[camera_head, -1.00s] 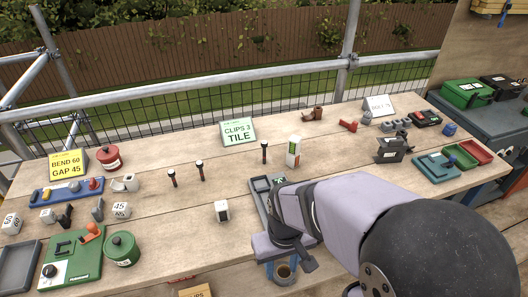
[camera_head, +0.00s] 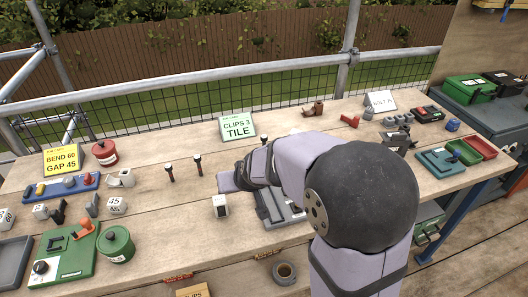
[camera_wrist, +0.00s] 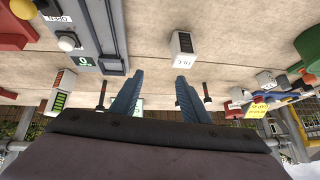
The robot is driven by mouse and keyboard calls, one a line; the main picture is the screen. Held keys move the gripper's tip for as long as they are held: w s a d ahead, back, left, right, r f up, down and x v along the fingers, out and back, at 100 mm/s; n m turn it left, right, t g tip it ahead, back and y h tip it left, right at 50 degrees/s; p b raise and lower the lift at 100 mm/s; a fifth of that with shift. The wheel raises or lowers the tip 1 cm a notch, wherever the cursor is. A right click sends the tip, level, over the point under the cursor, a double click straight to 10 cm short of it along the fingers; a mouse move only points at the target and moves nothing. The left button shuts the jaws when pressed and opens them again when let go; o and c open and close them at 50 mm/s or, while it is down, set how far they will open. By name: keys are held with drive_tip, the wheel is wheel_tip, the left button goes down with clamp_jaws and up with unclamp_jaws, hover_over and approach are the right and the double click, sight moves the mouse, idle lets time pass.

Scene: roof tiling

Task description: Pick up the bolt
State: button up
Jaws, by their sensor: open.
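Dark bolt-like pins with wide heads stand upright on the wooden bench. The head view shows a left pin (camera_head: 169,172) and a right pin (camera_head: 197,165); my arm covers the spot of a third. In the wrist view, which is upside down, one pin (camera_wrist: 101,94) is just outside the left finger and another (camera_wrist: 207,93) just outside the right finger. My gripper (camera_wrist: 160,76) is open, with nothing held between its blue fingers. My arm hides the fingers in the head view. I cannot tell which pin is the task's bolt.
A small white box (camera_head: 220,206) stands on the bench left of a grey tray-like fixture (camera_head: 262,211). A green CLIPS 3 TILE sign (camera_head: 238,127) stands behind. Green and red tins, blocks and trays crowd the left side. Bare wood surrounds the two visible pins.

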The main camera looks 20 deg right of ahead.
drive_tip(key=w+d+r+m+t+h+b, duration=0.2)
drive_tip(key=w+t, duration=0.2)
drive_tip(key=w, duration=0.5)
drive_tip(key=w+d+r+m+t+h+b, duration=0.1)
drive_tip(key=w+r+t+h+b, duration=0.2)
drive_tip(key=w, duration=0.7)
drive_tip(key=d+m+g+h+b, duration=0.2)
drive_tip(key=d+m+h+b, duration=0.2)
drive_tip(key=d+m+h, duration=0.5)
wheel_tip(320, 180, down, 7)
drive_tip(key=n, duration=0.2)
drive_tip(key=shift+a+r+h, duration=0.2)
drive_tip(key=shift+a+h, duration=0.2)
drive_tip(key=shift+f+p, duration=0.15)
drive_tip(key=shift+p, duration=0.15)
